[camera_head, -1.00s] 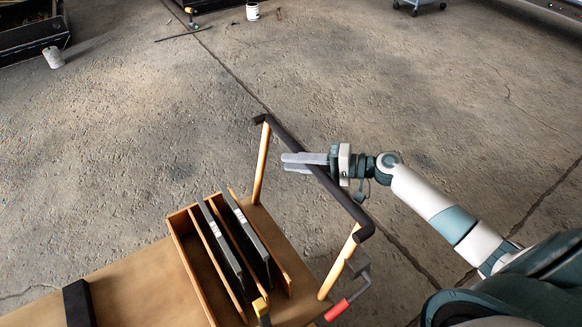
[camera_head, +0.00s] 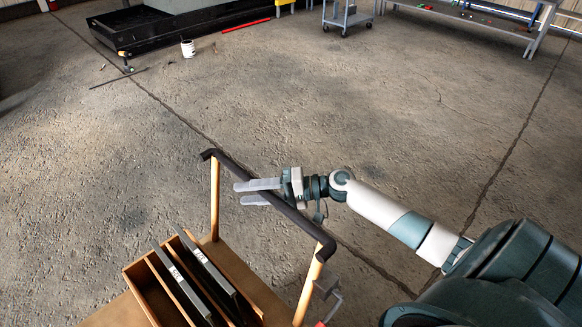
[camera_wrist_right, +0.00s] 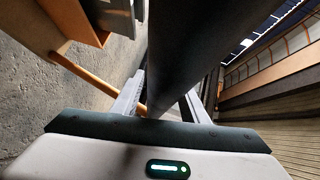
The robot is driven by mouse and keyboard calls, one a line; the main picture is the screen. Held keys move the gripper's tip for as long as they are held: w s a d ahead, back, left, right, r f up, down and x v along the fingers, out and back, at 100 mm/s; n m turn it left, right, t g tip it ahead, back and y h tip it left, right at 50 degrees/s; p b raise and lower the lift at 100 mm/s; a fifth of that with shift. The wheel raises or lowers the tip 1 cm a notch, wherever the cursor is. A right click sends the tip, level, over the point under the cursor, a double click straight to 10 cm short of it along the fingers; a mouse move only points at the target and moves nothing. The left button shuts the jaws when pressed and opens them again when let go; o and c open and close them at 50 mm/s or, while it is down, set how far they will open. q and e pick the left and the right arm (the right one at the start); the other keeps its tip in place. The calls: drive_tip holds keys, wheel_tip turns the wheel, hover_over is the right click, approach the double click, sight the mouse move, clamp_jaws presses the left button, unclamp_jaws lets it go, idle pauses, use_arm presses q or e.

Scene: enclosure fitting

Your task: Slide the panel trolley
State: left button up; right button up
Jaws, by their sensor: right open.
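The panel trolley (camera_head: 232,260) stands at the bottom left of the head view, with a wooden deck, two pale wooden posts and a dark handle bar (camera_head: 312,232). Dark panels (camera_head: 211,266) stand in its wooden slotted rack. My right gripper (camera_head: 238,193) is at the middle of the bar, its two fingers pointing left across it. The right wrist view shows the dark bar (camera_wrist_right: 195,45) between the spread fingers, which are not closed on it. Whether either finger touches the bar cannot be told. My left gripper is out of view.
A grey cart (camera_head: 346,18) and a long bench (camera_head: 470,20) stand at the back. The concrete floor beyond the trolley is largely clear.

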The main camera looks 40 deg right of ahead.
use_arm(q)
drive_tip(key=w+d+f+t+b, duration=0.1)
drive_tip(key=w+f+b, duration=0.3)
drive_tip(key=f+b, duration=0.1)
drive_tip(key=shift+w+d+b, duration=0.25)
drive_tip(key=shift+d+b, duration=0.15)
drive_tip(key=shift+b, duration=0.15)
use_arm(e)
drive_tip(key=v, duration=1.6)
drive_tip(key=shift+s+d, duration=0.2)
drive_tip(key=shift+d, duration=0.05)
